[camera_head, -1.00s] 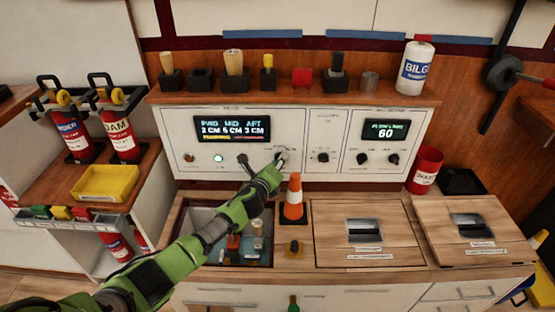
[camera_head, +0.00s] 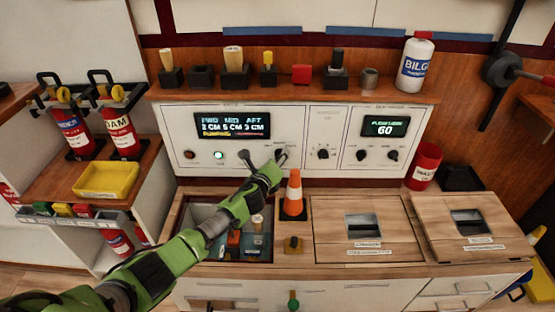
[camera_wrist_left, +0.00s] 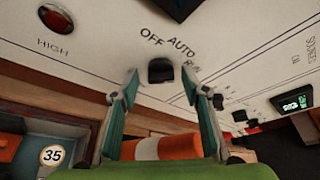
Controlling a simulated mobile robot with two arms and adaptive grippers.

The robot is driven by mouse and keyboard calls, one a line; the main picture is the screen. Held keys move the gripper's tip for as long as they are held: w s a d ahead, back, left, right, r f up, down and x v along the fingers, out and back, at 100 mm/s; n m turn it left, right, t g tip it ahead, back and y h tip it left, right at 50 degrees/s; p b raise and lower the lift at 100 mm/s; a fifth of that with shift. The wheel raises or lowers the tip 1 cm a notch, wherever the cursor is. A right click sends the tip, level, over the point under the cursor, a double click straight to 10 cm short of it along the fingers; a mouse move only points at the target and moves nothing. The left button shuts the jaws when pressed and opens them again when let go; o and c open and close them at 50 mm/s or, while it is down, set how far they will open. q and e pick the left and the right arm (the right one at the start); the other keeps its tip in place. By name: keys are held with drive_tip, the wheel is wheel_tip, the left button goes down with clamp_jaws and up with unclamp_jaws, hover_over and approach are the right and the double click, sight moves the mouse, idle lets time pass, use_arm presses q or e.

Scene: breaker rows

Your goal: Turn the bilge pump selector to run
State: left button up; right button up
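The selector knob (camera_wrist_left: 161,70) is black, on the white panel (camera_wrist_left: 100,25), with OFF, AUTO and a partly hidden third label, likely RUN, printed around it. Its pointer direction cannot be made out. My left gripper (camera_wrist_left: 161,84) has its two fingers apart, one on each side of the knob; a gap seems to show on both sides. In the head view my left gripper (camera_head: 279,157) is at the panel and mostly covers the knob. The display (camera_head: 232,125) reads FWD, MID, AFT with 2, 5 and 3 cm. My right gripper is not in view.
An orange cone (camera_head: 293,195) stands just below my left gripper. A toggle lever (camera_head: 245,157) is left of the knob, and another black knob (camera_head: 323,153) is to its right. A shelf (camera_head: 300,90) with several small items runs above the panel.

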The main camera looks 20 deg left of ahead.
use_arm(q)
drive_tip(key=v, duration=1.2)
idle(0.6)
